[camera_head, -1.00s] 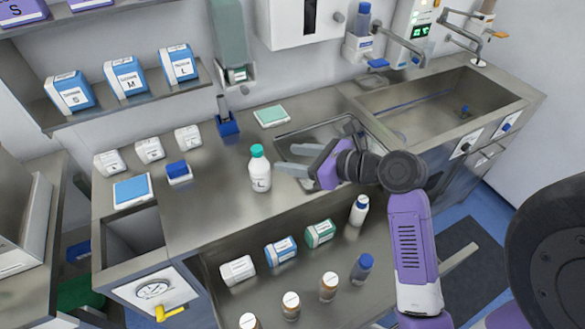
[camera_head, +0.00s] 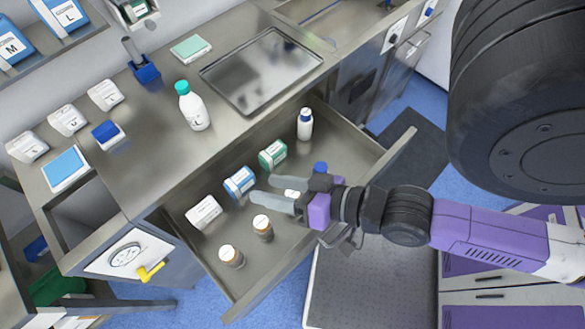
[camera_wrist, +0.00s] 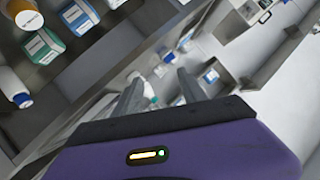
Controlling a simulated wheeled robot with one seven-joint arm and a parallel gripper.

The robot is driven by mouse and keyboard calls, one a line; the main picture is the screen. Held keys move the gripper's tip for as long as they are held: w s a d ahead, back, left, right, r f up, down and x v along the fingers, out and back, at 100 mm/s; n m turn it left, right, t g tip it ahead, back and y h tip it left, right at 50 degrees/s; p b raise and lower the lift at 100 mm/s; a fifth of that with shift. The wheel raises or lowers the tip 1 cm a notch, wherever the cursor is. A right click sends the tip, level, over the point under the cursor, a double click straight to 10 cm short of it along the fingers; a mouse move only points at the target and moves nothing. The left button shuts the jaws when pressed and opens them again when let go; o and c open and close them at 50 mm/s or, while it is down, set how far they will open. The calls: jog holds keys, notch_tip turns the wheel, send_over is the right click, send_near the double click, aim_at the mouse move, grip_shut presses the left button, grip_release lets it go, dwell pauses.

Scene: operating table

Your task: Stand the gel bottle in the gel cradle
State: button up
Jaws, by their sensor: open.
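No readable label marks the gel bottle. A white bottle with a teal cap (camera_head: 193,107) stands on the counter. My gripper (camera_head: 258,190) is open and empty over the drawer, fingers pointing left.
The drawer (camera_head: 375,160) also holds a green-and-white box (camera_head: 272,155), a blue-and-white box (camera_head: 240,183), a white box (camera_head: 203,212) and brown vials (camera_head: 231,256). A metal tray (camera_head: 262,70) lies empty on the counter. Bare counter lies in front of the teal-capped bottle.

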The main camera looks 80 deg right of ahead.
jog(key=s+a+r+n+t+y, duration=0.1)
jog(key=s+a+r+n, duration=0.3)
jog(key=n, duration=0.4)
jog(key=shift+s+y, duration=0.3)
jog(key=shift+y, duration=0.2)
jog(key=shift+f, duration=0.1)
notch_tip(320, 180, down, 4)
jog(key=b, duration=0.4)
